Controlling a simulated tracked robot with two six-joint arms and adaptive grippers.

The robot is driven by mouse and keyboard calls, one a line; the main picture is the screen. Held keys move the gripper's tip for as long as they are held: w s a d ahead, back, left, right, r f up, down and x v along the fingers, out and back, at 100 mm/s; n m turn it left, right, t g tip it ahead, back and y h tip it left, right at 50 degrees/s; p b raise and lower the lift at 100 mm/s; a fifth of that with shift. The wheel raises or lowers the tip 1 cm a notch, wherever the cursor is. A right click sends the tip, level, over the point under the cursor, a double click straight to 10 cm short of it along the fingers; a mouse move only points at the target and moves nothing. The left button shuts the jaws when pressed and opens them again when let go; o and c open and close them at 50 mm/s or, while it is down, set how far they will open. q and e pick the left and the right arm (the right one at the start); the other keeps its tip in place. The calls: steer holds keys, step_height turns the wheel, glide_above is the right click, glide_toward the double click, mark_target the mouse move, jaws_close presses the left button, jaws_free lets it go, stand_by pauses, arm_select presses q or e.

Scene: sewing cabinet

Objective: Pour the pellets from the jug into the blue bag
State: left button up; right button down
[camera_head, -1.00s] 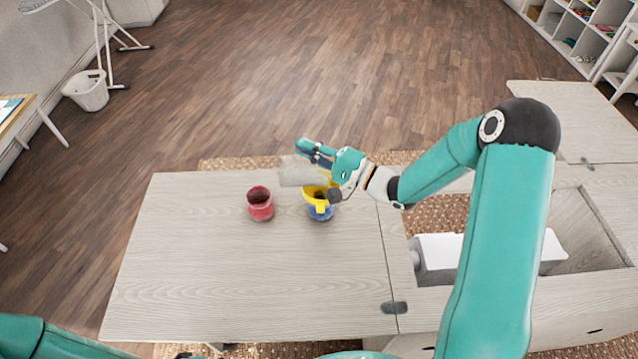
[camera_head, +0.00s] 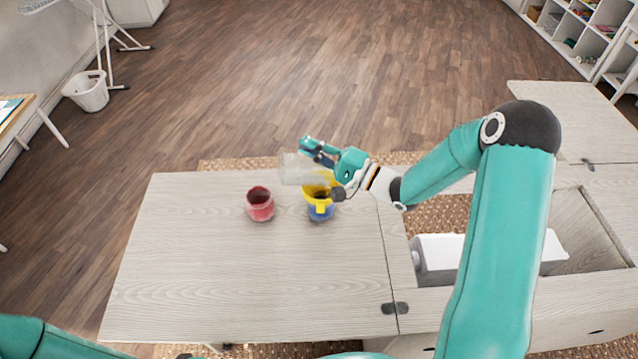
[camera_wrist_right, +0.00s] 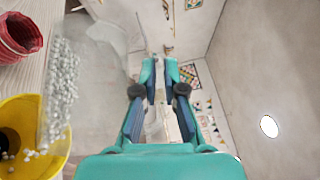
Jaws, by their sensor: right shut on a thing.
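A clear jug (camera_head: 298,169) is tipped on its side above a yellow funnel (camera_head: 311,195). The funnel sits on the blue bag (camera_head: 320,214) on the table. My right gripper (camera_head: 313,147) is shut on the jug, just above and right of the funnel. In the right wrist view, white pellets (camera_wrist_right: 62,85) lie along the jug's lower side. Several pellets are at the yellow funnel (camera_wrist_right: 52,157), near its dark opening. The blue bag's inside is hidden. My left gripper is out of view.
A red bag (camera_head: 260,206) stands open on the table, close left of the blue bag. The pale wooden table (camera_head: 230,275) is clear in front and left. A recess with a white machine (camera_head: 437,255) lies to the right, under my right arm.

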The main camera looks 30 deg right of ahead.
steer(key=shift+s+d+r+m+t+b, duration=0.1)
steer(key=shift+s+d+m+t+b, duration=0.1)
steer(key=shift+d+m+t+b, duration=0.65)
stand_by(1.6)
